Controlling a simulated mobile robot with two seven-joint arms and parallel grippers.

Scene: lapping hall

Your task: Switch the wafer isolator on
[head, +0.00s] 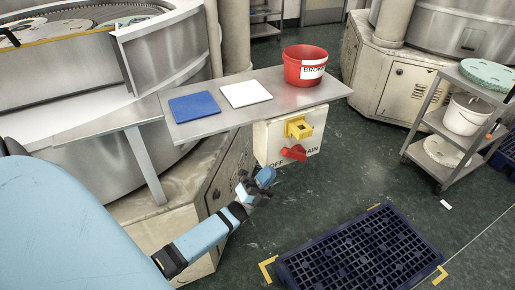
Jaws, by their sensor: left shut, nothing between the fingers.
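The isolator box (274,140) is a cream panel under the front edge of the steel shelf. It carries a red handle (293,153) and a yellow block (299,127) above the handle. Black lettering at its lower edge reads "OFF" at the left and "AIN" at the right, partly cut or covered. The red handle sits tilted, its ends pointing left and right. My left gripper (266,178) is shut and empty, below and left of the handle and apart from it. My right gripper is out of view.
The steel shelf (215,122) above bears a blue plate (194,106), a white plate (246,93) and a red bucket (305,66). A dark blue crate (358,254) lies on the floor in front. A trolley (436,121) stands at right.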

